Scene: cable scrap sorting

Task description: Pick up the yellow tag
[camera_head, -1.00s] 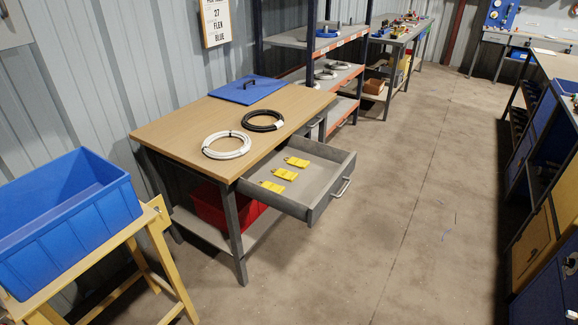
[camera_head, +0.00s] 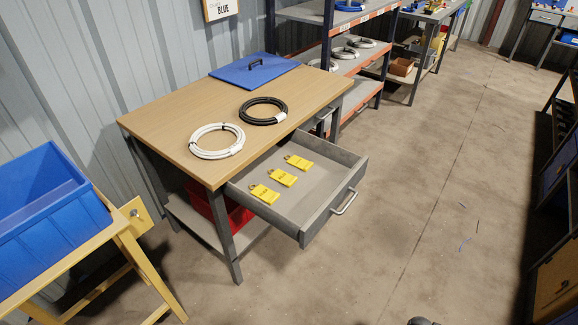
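Three yellow tags lie flat in a row in the open grey drawer (camera_head: 318,204) of the workbench. The front-left yellow tag (camera_head: 264,194) is nearest to me, the middle yellow tag (camera_head: 283,178) is just behind it, and the far yellow tag (camera_head: 299,163) is toward the back right. Each has a small dark ring or clip at its upper left end. They are apart from one another. I cannot make out my gripper; only a small dark shape shows at the bottom edge, and I cannot tell what it is.
The wooden bench top (camera_head: 178,115) carries a white cable coil (camera_head: 217,153), a black cable coil (camera_head: 264,121) and a blue lid (camera_head: 255,80). A blue bin (camera_head: 45,235) on a yellow stand is at left. A red bin (camera_head: 240,216) sits underneath.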

